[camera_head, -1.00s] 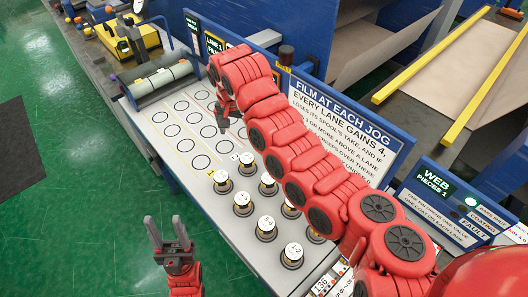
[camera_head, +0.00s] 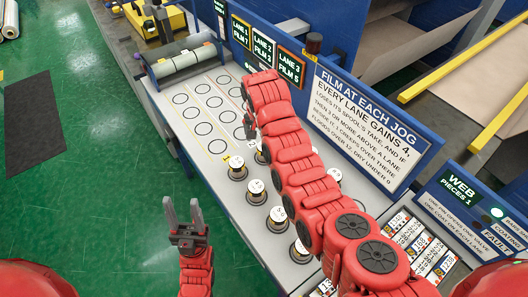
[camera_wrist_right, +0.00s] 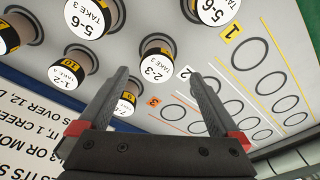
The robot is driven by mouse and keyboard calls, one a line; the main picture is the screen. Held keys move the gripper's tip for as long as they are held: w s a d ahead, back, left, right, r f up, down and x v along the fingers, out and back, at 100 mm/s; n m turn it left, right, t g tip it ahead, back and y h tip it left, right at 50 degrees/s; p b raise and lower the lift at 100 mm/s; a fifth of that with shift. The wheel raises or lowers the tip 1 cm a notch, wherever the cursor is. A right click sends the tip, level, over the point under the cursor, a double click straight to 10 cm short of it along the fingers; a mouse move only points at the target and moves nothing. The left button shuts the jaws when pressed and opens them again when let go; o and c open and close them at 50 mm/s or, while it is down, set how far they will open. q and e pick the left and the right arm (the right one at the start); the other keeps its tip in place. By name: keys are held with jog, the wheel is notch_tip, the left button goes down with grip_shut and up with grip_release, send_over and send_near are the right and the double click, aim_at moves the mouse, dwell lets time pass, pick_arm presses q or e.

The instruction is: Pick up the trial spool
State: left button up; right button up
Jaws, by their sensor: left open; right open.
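Several short spools with white labelled tops stand on the pale board; one spool (camera_head: 237,166) is at their front left corner. None is marked as the trial spool that I can tell. My right gripper (camera_wrist_right: 157,80) is open and empty in the right wrist view, with a spool reading "2-3 TAKE 3" (camera_wrist_right: 157,66) appearing between its fingertips. Another spool (camera_wrist_right: 127,103) is partly covered by the left finger. In the head view my right arm hides some spools. My left gripper (camera_head: 183,210) is open and empty, in front of the board over the green floor.
Empty printed circles (camera_head: 203,128) fill the board's far part, with a grey roller (camera_head: 180,62) beyond. A blue-framed sign panel (camera_head: 365,115) rises along the right side. A tray of printed cards (camera_head: 415,240) lies at the lower right.

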jog(key=shift+d+f+p, duration=0.25)
jog(key=shift+f+p, duration=0.05)
jog(key=shift+p, duration=0.15)
jog(key=f+p, duration=0.2)
jog(key=f, duration=0.1)
jog(key=shift+w+d, duration=0.1)
jog(key=shift+w, duration=0.25)
jog(key=shift+w+f, duration=0.1)
jog(key=shift+f, duration=0.75)
jog(key=c, duration=1.5)
